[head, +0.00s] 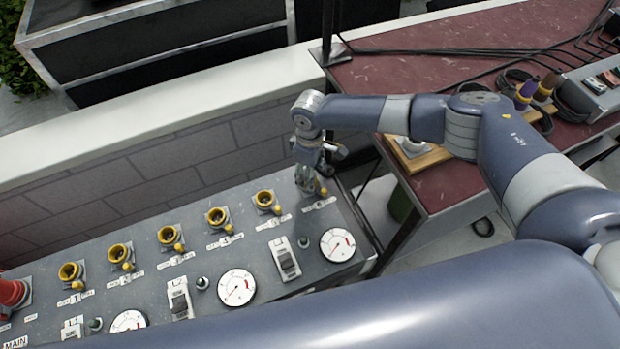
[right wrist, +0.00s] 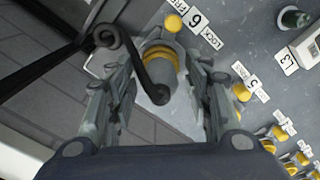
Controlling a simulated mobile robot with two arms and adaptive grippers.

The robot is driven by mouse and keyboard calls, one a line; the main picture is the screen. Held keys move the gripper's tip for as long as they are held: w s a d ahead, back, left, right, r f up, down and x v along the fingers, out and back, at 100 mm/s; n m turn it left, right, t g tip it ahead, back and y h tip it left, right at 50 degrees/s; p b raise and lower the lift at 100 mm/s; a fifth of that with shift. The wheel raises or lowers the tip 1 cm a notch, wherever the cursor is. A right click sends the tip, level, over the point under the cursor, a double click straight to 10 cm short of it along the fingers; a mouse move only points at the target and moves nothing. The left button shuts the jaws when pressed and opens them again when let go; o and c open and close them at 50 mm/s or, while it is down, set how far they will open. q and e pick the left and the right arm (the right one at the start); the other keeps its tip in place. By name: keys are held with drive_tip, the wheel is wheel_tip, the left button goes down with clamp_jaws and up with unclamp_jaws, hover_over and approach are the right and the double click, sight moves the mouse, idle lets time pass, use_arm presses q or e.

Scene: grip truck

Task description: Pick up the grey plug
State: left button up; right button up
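My right gripper (head: 312,182) is over the far right end of the grey socket panel (head: 215,262), at the last socket in the row. In the right wrist view, its open fingers (right wrist: 163,100) stand on either side of a grey, plug-like piece with yellow bands (right wrist: 160,60), at the label 6. A black curled cable (right wrist: 135,55) crosses in front of this piece and hides part of it. I see small gaps between the piece and the fingers. I cannot tell for sure whether it is the grey plug seated in a socket. My left gripper is not in view.
Several yellow sockets (head: 218,217), round gauges (head: 237,287) and switches (head: 285,260) fill the panel. A low wall (head: 150,180) runs behind it. At the right, a red table (head: 440,75) holds cables, a purple plug (head: 527,90) and a brown plug (head: 548,86).

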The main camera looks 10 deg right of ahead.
clamp_jaws()
drive_tip(key=shift+r, duration=0.2)
